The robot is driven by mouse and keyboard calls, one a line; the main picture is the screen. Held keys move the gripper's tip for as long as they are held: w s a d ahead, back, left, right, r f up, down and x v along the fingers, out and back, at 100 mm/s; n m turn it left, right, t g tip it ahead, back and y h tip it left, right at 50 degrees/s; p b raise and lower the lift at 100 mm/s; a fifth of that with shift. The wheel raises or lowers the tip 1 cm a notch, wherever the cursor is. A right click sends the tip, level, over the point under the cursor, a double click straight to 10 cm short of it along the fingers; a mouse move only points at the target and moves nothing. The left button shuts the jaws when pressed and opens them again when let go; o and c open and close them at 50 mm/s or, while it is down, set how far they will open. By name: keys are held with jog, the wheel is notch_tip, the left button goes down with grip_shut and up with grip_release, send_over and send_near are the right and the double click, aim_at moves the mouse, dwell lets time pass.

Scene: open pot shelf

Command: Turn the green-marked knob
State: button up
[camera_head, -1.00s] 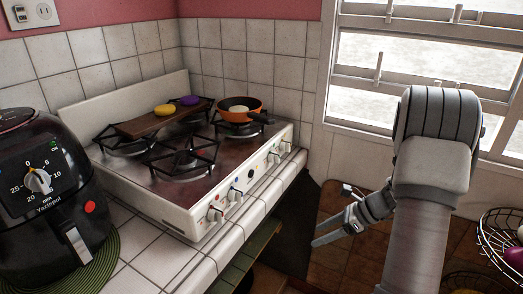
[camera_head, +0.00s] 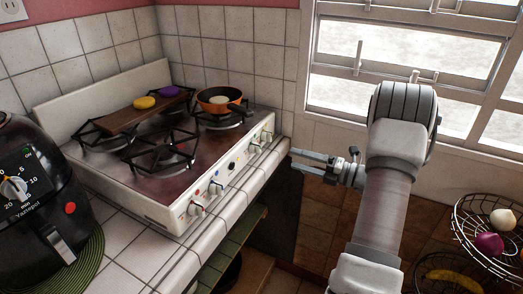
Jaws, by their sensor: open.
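The white stove (camera_head: 165,212) has a row of knobs along its front panel. Two near knobs (camera_head: 197,207) (camera_head: 216,187) sit toward the left end, and two far knobs (camera_head: 254,146) (camera_head: 266,136) sit toward the right end. Small coloured marks lie along the panel, but they are too small for me to tell which knob has the green one. My gripper (camera_head: 293,161) is open and empty. Its fingers point left toward the far end of the stove front, apart from the knobs, to their right.
An orange pan (camera_head: 212,107) and a wooden board (camera_head: 125,118) with yellow and purple items sit on the stove. A black air fryer (camera_head: 35,200) stands at left. The tiled counter edge (camera_head: 235,205) runs before the knobs. Wire baskets (camera_head: 470,245) hang at right.

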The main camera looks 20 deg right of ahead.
aim_at(256, 148)
jog(key=x, duration=1.2)
jog(key=shift+a+b, duration=0.1)
jog(key=shift+b, duration=0.3)
grip_shut()
